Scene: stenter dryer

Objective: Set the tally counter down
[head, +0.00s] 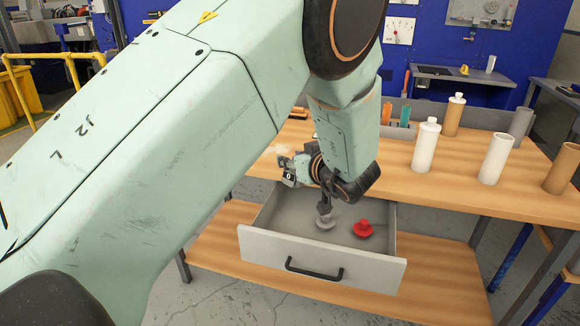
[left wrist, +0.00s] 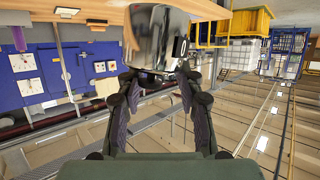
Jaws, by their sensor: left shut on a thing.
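The tally counter (head: 288,171) is a small shiny metal thing with a dark window showing a 0. In the left wrist view the chrome counter (left wrist: 157,38) sits between the fingertips. My left gripper (head: 304,168) is shut on it, near the table's front edge and above the rear of the open drawer. The fingertips also show in the left wrist view (left wrist: 158,78). I cannot tell whether the counter touches the wooden table (head: 400,165). My forearm hides part of the tabletop behind it.
The tabletop between drawer and bottles is clear.

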